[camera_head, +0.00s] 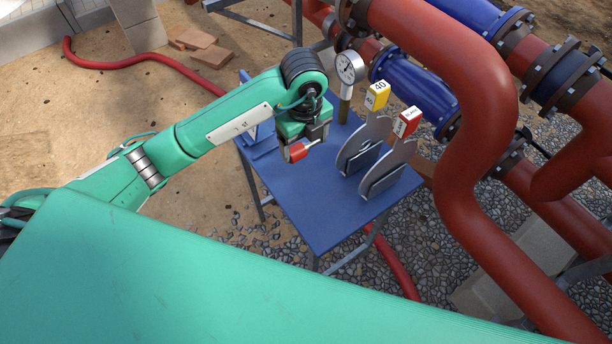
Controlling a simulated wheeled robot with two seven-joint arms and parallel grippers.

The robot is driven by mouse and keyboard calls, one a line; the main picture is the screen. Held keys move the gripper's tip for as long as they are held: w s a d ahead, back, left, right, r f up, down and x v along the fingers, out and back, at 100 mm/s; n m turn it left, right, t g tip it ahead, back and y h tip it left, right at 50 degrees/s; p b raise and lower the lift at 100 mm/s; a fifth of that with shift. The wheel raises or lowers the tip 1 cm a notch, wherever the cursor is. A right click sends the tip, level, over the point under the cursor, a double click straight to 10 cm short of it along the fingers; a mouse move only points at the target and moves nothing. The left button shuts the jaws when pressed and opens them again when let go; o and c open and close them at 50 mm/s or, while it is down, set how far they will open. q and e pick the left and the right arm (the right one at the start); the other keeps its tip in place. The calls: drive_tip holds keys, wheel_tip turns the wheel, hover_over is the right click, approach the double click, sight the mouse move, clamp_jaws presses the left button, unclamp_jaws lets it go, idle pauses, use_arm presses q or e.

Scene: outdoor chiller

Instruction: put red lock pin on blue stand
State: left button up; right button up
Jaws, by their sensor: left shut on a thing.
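My left gripper (302,143) comes in from the left and is over the left part of the blue table (310,215). It is shut on the red lock pin (296,151), whose red body hangs at the fingertips, with a thin pale shaft pointing right. The pin seems to be held above the tabletop; the exact gap is hard to tell. A blue raised piece (262,146), which may be the blue stand, is at the table's left edge, partly hidden behind my left arm. My right gripper is not in view.
Two grey metal discs with a yellow tag (377,95) and a red tag (408,121) stand upright on the table's right. A pressure gauge (349,68) stands at the back. Large red pipes (470,130) rise close on the right. The table's front is clear.

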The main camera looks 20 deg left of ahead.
use_arm(q)
drive_tip(key=p, duration=0.3)
approach(305, 187)
wheel_tip(305, 187, down, 5)
drive_tip(key=shift+f, duration=0.55)
drive_tip(key=shift+f, duration=0.1)
drive_tip(key=o, duration=1.1)
